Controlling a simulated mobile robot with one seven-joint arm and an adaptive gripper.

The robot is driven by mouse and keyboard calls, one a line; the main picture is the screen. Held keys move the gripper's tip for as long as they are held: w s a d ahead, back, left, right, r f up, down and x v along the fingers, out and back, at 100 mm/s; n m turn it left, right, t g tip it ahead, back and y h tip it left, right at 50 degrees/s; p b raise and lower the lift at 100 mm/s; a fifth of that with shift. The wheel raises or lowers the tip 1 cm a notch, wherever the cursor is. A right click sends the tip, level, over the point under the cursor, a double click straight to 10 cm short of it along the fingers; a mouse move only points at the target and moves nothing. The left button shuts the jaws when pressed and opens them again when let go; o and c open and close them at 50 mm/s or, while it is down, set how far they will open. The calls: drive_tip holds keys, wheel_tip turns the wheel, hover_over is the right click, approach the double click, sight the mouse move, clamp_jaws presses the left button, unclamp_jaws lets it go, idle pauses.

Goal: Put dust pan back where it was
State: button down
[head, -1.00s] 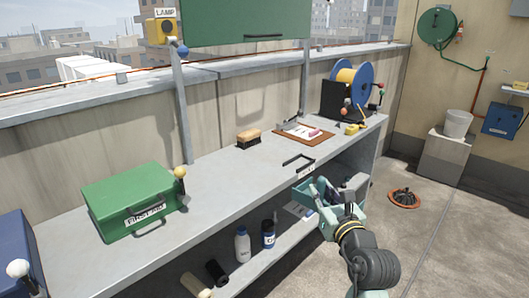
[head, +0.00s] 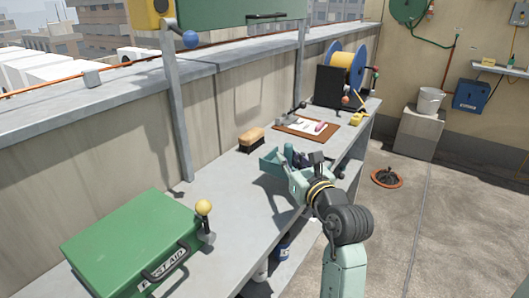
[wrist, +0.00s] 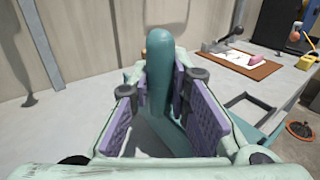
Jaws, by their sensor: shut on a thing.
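The teal dust pan (head: 271,163) is in my gripper (head: 293,168), above or at the grey bench top (head: 238,195); I cannot tell whether it touches. In the wrist view its rounded teal handle (wrist: 160,55) stands up between the purple pads of my gripper (wrist: 160,105). Part of a teal shape, likely the pan's edge, shows at the right of that view. The jaws and arm hide some of the pan in the head view.
A brush (head: 251,139) and a brown clipboard (head: 294,128) lie behind the gripper. A green first aid box (head: 130,240) stands at the front left. A cable reel (head: 347,65) stands at the far end.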

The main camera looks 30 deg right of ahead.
drive_tip(key=shift+w, duration=0.35)
drive_tip(key=shift+w+d+f+p, duration=0.85)
drive_tip(key=shift+w+d, duration=0.2)
drive_tip(key=shift+w, duration=1.35)
drive_tip(key=shift+w+d+f+p, duration=0.8)
drive_tip(key=shift+w+d+p, duration=0.2)
drive_tip(key=shift+w, duration=1.4)
drive_tip(key=shift+w+d+f+p, duration=0.85)
drive_tip(key=shift+w+d, duration=0.2)
drive_tip(key=shift+w, duration=1.35)
drive_tip(key=c, duration=1.5)
unclamp_jaws()
drive_tip(key=shift+f, duration=0.1)
drive_tip(key=shift+s, duration=0.15)
drive_tip(key=b+v, duration=0.3)
drive_tip(key=v, duration=0.8)
drive_tip(key=shift+s+a, duration=0.1)
drive_tip(key=shift+s, duration=0.3)
